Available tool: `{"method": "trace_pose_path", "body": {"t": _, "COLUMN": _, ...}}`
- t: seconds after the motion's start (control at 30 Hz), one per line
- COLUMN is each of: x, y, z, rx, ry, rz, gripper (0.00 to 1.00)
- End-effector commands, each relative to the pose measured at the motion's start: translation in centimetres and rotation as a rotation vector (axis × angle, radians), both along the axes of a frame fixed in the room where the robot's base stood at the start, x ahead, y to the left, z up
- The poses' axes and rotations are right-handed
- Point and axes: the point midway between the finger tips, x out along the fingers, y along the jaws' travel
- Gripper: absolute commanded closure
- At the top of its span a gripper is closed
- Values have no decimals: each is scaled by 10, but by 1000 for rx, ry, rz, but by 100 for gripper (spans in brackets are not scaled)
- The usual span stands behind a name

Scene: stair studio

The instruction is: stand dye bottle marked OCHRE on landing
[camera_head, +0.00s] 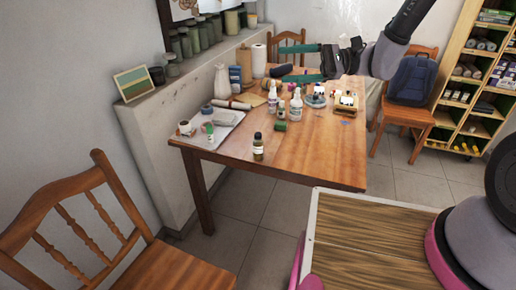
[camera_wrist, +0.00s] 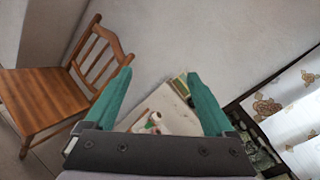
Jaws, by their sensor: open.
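Several small dye bottles stand on the wooden table in the head view. A dark-capped bottle with a pale label and olive-yellow contents (camera_head: 258,147) stands upright near the table's front edge. White bottles (camera_head: 296,104) stand behind it. No label is legible, so I cannot tell which is marked OCHRE. I cannot make out a landing in either view. My gripper (camera_head: 283,63) is open over the far part of the table, its teal fingers apart. In the wrist view my gripper (camera_wrist: 158,75) has nothing between its fingertips.
The wooden table (camera_head: 320,150) has bare room at its front right. A grey tray (camera_head: 222,118) with small items lies at its left. A ledge (camera_head: 185,88) with jars runs along the wall. Chairs stand at front left (camera_head: 85,210) and behind the table, one holding a backpack (camera_head: 411,80).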

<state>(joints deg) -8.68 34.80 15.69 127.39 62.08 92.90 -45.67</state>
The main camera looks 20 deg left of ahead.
Motion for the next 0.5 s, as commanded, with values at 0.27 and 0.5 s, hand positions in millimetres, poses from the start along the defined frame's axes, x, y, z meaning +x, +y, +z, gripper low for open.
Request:
{"method": "trace_pose_path", "body": {"t": 0.27, "x": 44, "y": 54, "z": -96, "rx": 217, "ry": 323, "rz": -296, "gripper": 11}}
{"method": "trace_pose_path", "body": {"t": 0.5, "x": 63, "y": 66, "z": -218, "rx": 261, "ry": 533, "rz": -653, "gripper": 11}}
